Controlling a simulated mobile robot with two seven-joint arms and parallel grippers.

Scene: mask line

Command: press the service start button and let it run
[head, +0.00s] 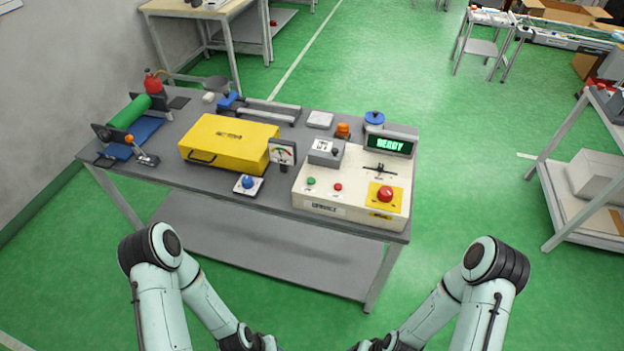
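A cream control box (335,180) sits at the right front of the grey table. Its sloped face carries a small green button (311,181), a small red button (338,187) and a large red mushroom button (385,194) on a yellow plate. A display (390,144) behind it shows "READY" in green. The button labels are too small to read. Both my arms reach in from the bottom, well short of the table. My grippers are below the picture's edge and out of sight.
On the table (230,192) are a yellow case (228,143), a dial gauge (282,153), a blue knob (247,182), a green roller (129,111) and a red bottle (153,83). A shelf rack (590,170) stands at right. Green floor between is clear.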

